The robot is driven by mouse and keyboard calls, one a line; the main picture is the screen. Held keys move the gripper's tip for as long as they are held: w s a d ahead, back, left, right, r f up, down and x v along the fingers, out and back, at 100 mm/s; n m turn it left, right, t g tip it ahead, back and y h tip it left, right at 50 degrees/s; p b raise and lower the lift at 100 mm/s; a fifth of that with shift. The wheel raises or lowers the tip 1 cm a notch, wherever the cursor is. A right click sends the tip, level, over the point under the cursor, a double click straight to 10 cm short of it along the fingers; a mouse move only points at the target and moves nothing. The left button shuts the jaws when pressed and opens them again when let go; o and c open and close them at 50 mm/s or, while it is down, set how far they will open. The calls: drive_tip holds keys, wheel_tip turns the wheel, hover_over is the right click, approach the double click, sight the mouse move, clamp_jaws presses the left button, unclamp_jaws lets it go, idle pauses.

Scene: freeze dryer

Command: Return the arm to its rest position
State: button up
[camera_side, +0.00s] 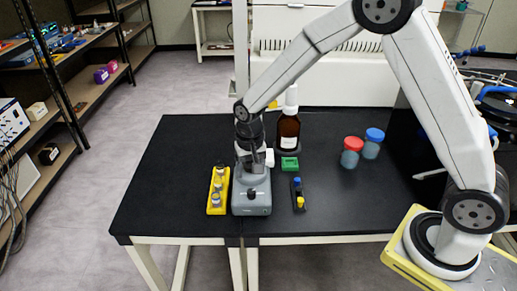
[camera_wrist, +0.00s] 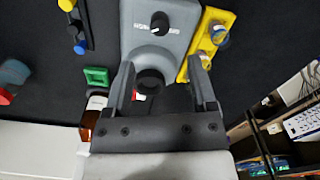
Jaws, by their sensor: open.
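My gripper (camera_wrist: 163,84) is open and empty in the wrist view, with its two fingers spread on either side of the dark round top of a grey device (camera_wrist: 172,28). In the side view my gripper (camera_side: 256,158) hangs pointing down above the back part of the same grey device (camera_side: 252,200) on the black table. Whether the fingers touch the device cannot be told. My arm reaches across from the yellow base at the right.
A yellow rack (camera_side: 218,190) with vials stands left of the device. Right of it are a green block (camera_side: 289,163), a dark rack (camera_side: 298,195) and a brown bottle (camera_side: 288,132). A red-capped jar (camera_side: 351,152) and a blue-capped jar (camera_side: 372,143) stand further right. The table's left side is clear.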

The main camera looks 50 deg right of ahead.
drive_tip(key=shift+s+d+r, duration=0.2)
drive_tip(key=shift+s+r, duration=0.05)
drive_tip(key=shift+s, duration=0.1)
drive_tip(key=s+d+r+n+t, duration=0.1)
drive_tip(key=s+d+r+n, duration=0.1)
drive_tip(key=s, duration=0.5)
drive_tip(key=s+d+r+n+t, duration=0.1)
drive_tip(key=s+d+r+n, duration=0.2)
drive_tip(key=s, duration=0.5)
drive_tip(key=shift+s+d+t, duration=0.15)
drive_tip(key=shift+t, duration=0.15)
